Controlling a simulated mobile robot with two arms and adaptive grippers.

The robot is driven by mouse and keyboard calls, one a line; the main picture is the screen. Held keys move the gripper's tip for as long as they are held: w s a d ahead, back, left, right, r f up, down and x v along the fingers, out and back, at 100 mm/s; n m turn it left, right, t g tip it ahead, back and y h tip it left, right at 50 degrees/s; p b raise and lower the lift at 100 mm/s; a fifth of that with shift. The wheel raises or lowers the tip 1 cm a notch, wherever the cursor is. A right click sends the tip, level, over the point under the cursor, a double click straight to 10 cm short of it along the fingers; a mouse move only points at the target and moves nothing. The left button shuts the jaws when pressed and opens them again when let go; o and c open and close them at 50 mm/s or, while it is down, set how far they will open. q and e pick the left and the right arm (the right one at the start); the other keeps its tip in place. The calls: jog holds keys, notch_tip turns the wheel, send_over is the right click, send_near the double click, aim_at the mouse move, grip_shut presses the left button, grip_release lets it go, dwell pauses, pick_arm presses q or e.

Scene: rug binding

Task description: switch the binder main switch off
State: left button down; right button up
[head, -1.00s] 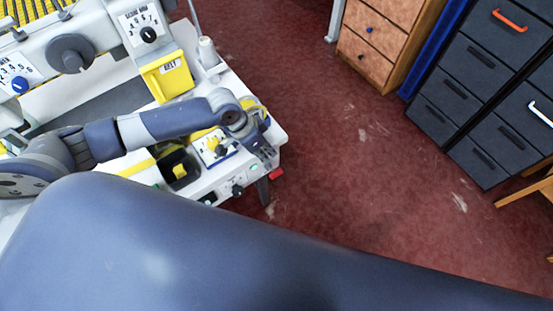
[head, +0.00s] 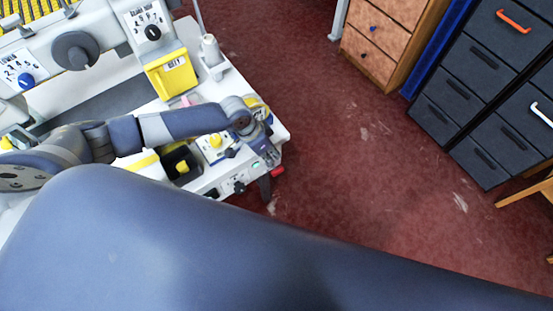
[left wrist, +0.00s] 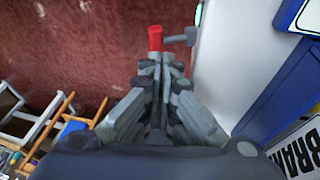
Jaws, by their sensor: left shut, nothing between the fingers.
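The white binder machine (head: 211,183) fills the left of the head view, with controls along its front panel. A red part (head: 277,171) sticks out at its right corner. It also shows in the left wrist view as a red stub (left wrist: 155,38), beside a grey peg. Which control is the main switch cannot be read. My left gripper (head: 268,160) is at that corner, close to the red part. In the left wrist view its shut fingers (left wrist: 157,66) are empty and point at the red stub; contact is unclear. My right gripper is out of view.
A black knob (head: 240,187) and a green light (head: 256,165) sit on the front panel. Dark drawers (head: 470,100) stand right. The red floor (head: 340,160) between is mostly clear.

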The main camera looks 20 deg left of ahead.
aim_at(281, 166)
pick_arm(q)
jog(key=shift+x, duration=2.35)
